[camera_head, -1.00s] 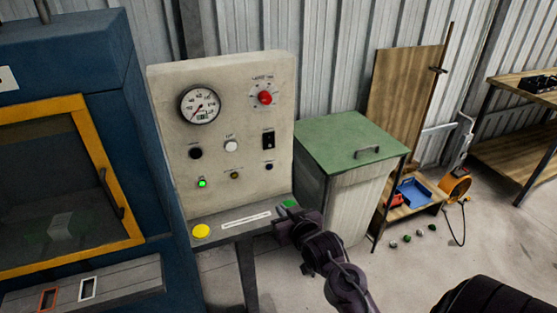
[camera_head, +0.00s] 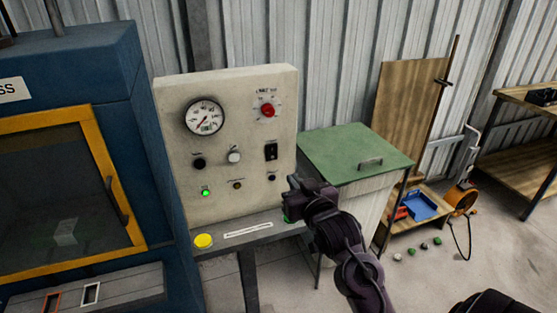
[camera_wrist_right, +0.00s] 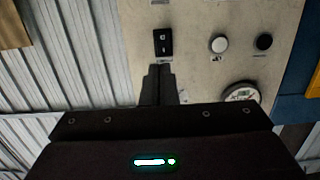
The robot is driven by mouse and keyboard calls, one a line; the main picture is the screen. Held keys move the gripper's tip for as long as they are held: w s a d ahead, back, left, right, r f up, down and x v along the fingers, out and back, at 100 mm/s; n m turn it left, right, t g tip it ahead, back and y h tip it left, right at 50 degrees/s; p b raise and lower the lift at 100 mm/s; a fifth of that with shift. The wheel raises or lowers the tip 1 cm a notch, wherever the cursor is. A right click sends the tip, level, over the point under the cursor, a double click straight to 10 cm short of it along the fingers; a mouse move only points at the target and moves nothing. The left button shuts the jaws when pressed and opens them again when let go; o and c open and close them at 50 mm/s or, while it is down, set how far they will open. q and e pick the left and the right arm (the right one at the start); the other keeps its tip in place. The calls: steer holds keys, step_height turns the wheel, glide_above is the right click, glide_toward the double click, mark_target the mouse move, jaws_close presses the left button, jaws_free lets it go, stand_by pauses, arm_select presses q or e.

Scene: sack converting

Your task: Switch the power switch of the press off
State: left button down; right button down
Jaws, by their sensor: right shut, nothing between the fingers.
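The press's beige control panel (camera_head: 225,115) stands left of centre in the head view. Its black rocker switch (camera_head: 271,152) sits on the right side under a red knob (camera_head: 268,110). In the right wrist view the switch (camera_wrist_right: 163,42) shows upside down, just beyond the fingertips. My right gripper (camera_head: 292,183) is shut and empty, below and slightly right of the switch in the head view. The wrist view shows its closed fingers (camera_wrist_right: 158,72) pointing toward the switch, with no clear contact. A green lamp (camera_head: 206,193) is lit at the lower left. My left gripper is out of view.
A yellow button (camera_head: 203,241) is on the ledge below the panel. The blue press (camera_head: 150,130) with its yellow-framed door (camera_head: 140,245) stands to the left. A green-lidded bin (camera_head: 345,150) stands close on the right. Several small pieces lie on the floor farther right.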

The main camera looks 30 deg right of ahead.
steer(key=p, duration=0.3)
glide_toward(274, 156)
steer(key=x, duration=0.5)
steer(key=shift+w+d, duration=0.1)
steer(key=shift+w, duration=0.05)
steer(key=shift+w+d+f+p, duration=0.1)
steer(key=shift+w+f+p, duration=0.1)
steer(key=shift+w, duration=0.15)
steer(key=shift+w+d+f+p, duration=0.1)
steer(key=shift+w+p, duration=0.05)
steer(key=shift+w, duration=0.2)
steer(key=shift+w+f+b, duration=0.15)
steer(key=shift+f+b, duration=0.2)
steer(key=shift+b, duration=0.75)
steer(key=shift+r+t, duration=0.3)
steer(key=shift+r, duration=0.05)
